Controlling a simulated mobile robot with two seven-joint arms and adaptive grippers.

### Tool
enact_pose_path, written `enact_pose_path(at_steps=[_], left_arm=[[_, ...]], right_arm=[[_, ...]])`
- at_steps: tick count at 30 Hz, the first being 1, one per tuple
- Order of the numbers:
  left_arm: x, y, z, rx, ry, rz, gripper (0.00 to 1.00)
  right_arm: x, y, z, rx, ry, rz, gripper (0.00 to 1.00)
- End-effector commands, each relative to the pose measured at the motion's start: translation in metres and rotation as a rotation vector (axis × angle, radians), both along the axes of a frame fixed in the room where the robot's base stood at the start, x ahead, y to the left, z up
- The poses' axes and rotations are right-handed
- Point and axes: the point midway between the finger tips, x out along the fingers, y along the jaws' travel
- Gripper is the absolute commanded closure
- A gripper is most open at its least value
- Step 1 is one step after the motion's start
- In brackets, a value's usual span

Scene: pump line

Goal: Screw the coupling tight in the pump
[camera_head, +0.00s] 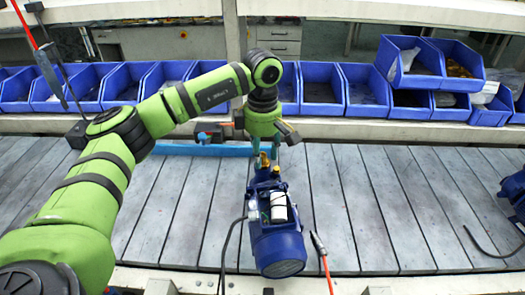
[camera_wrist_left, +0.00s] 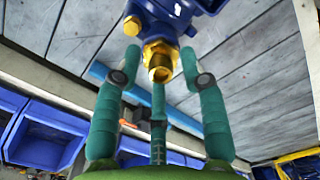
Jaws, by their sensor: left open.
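The blue pump (camera_head: 277,248) stands on the grey slatted conveyor, and its lower edge shows at the top of the left wrist view (camera_wrist_left: 182,8). A brass coupling (camera_wrist_left: 160,62) sits at the pump's port, its open threaded end facing my left gripper. My left gripper (camera_head: 268,148) is over the pump's far end. Its teal fingers are spread around the coupling in the wrist view, with visible gaps to it, and hold nothing. How deep the coupling sits in the port is hidden. My right gripper is out of view.
A red hose with a metal tip (camera_head: 320,248) lies right of the pump, and a dark cable runs at its left. Blue bins (camera_head: 367,90) line the shelf behind. Another blue machine (camera_head: 514,190) stands at the right edge.

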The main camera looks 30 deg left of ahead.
Motion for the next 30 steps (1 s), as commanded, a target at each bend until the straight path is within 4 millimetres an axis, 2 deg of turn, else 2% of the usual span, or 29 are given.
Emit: enact_pose_path(at_steps=[3, 10, 20, 30], left_arm=[[-0.0001, -0.0001, 0.0002, 0.0, 0.0, 0.032, 0.58], [-0.0001, 0.0, 0.0003, 0.0, 0.0, 0.27, 0.58], [0.0, 0.0, 0.0, -0.001, 0.0, 0.305, 0.58], [-0.0002, 0.0001, 0.0001, -0.001, 0.001, 0.594, 0.58]], right_arm=[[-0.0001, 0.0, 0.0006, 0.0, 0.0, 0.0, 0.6], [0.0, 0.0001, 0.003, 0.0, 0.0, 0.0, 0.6], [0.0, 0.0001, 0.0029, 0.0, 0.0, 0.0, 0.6], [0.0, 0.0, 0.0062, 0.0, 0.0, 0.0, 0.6]])
